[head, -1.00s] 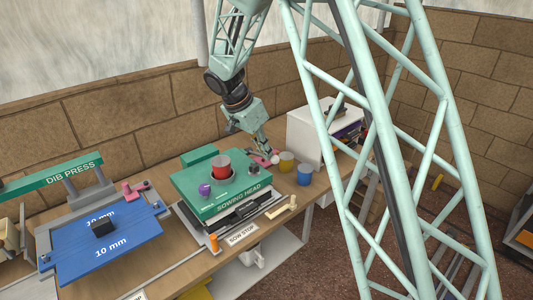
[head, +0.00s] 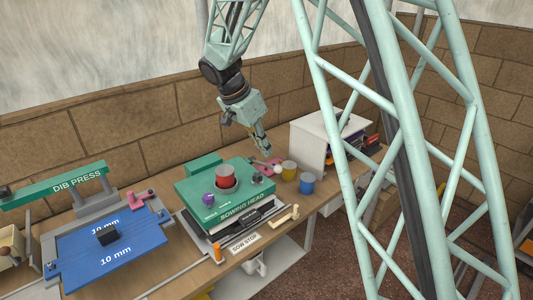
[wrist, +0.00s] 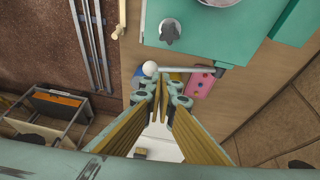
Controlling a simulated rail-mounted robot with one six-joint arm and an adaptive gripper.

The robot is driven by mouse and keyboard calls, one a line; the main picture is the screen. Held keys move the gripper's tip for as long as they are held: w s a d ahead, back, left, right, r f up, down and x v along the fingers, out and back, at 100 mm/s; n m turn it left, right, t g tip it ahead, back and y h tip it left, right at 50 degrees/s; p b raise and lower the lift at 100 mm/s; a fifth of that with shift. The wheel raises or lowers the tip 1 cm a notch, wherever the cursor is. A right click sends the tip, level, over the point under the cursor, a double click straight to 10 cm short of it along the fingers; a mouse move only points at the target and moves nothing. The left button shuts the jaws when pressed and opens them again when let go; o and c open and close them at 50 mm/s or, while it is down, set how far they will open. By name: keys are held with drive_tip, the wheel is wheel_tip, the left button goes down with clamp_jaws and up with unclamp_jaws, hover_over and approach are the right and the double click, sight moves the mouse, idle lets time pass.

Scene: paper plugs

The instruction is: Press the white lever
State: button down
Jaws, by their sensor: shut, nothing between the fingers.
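The white lever has a round white knob (wrist: 150,68) on a grey rod. The rod runs to the side of the green sowing head (wrist: 205,32). In the head view the knob (head: 277,171) shows beside the sowing head, near a yellow cup. My gripper (head: 266,153) is above and slightly left of the knob there, pointing down and apart from it. In the wrist view my gripper (wrist: 162,82) is shut and empty. Its fingertips appear close to the knob, partly in front of the area below it.
A yellow cup (head: 289,171) and a blue cup (head: 307,184) stand near the lever. A pink part (wrist: 200,84) lies beside the rod. A white cabinet (head: 308,145) stands to the right. A cream handle (head: 286,215) is at the sowing head's front.

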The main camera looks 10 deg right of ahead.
drive_tip(key=s+r, duration=0.3)
drive_tip(key=r, duration=0.2)
drive_tip(key=shift+s+a+r+p, duration=0.15)
drive_tip(key=shift+s+a+p, duration=0.15)
drive_tip(key=shift+a+p, duration=0.15)
drive_tip(key=shift+d, duration=0.1)
drive_tip(key=s+d+r+n+y, duration=0.1)
drive_tip(key=s+d+r+n, duration=0.1)
drive_tip(key=s+d+r, duration=0.45)
drive_tip(key=s+d+r+n+y, duration=0.1)
drive_tip(key=s+r, duration=0.2)
drive_tip(key=s, duration=0.6)
drive_tip(key=s+d+r+n, duration=0.25)
drive_tip(key=s+r, duration=0.25)
drive_tip(key=s, duration=0.3)
drive_tip(key=s+d+n+t+y, duration=0.1)
drive_tip(key=s+n, duration=0.4)
drive_tip(key=s, duration=2)
drive_tip(key=shift+s+d+f+t+y, duration=0.3)
drive_tip(key=shift+d+t+y, duration=0.1)
drive_tip(key=shift+d+y, duration=0.25)
drive_tip(key=shift+w+a+n, duration=0.1)
drive_tip(key=shift+n, duration=0.15)
